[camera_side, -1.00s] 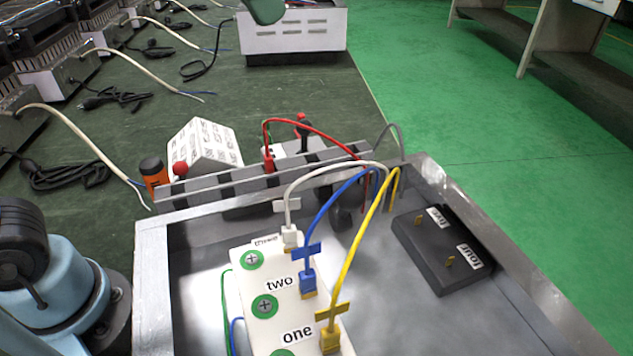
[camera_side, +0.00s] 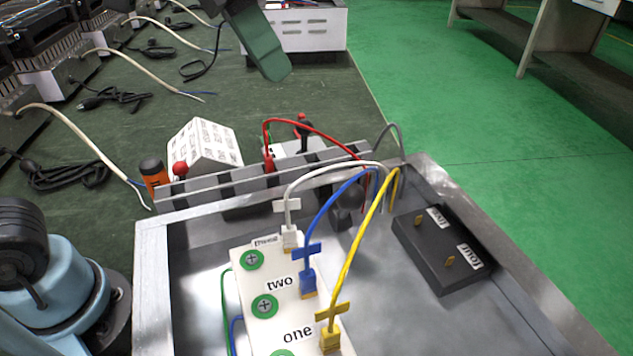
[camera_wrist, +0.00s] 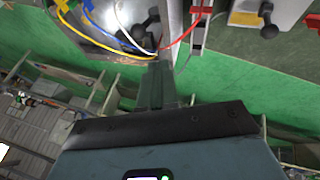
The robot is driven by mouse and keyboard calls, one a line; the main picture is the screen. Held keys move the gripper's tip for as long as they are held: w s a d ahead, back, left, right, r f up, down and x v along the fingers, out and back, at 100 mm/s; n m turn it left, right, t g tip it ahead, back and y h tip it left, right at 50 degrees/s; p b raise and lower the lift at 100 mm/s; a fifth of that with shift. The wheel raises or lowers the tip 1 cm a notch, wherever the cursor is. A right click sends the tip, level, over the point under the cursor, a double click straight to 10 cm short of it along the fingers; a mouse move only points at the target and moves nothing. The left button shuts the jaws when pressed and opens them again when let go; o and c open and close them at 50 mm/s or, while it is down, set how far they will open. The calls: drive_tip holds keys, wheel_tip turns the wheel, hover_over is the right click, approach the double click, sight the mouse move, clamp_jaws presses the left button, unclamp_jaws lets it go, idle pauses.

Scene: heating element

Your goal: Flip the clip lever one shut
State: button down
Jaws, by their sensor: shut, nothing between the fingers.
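The white terminal block (camera_side: 283,320) stands in the metal tray, with labels "one", "two" and a third partly readable one. Beside label "one" is a yellow clip (camera_side: 330,340) with a flat, cross-shaped yellow lever (camera_side: 332,311) above it and a yellow wire rising from it. The blue and white clips stand in the same row behind it. My gripper (camera_side: 275,70) shows as dark green fingers at the top of the side view, above and well away from the block. In the wrist view the fingers (camera_wrist: 155,88) are together and empty. The yellow lever's exact angle is hard to tell.
The tray (camera_side: 150,270) has raised metal walls. A black block (camera_side: 440,250) with two brass pins sits at its right. Yellow, blue and white wires arch over the tray. A red wire (camera_side: 320,127), a white box (camera_side: 205,145) and an orange-and-black item (camera_side: 153,175) are behind.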

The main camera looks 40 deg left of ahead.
approach(350, 196)
drive_tip(key=w+a+f, duration=0.3)
drive_tip(key=w+f, duration=0.1)
drive_tip(key=shift+s+d+f, duration=0.1)
drive_tip(key=shift+d+f, duration=0.25)
drive_tip(key=shift+d, duration=0.3)
drive_tip(key=shift+s+d+f, duration=0.15)
drive_tip(key=shift+d+f, duration=0.25)
drive_tip(key=shift+d, duration=0.2)
drive_tip(key=shift+s+d+f, duration=0.1)
drive_tip(key=shift+d+f, duration=0.25)
drive_tip(key=shift+d, duration=0.3)
drive_tip(key=shift+s+d, duration=0.1)
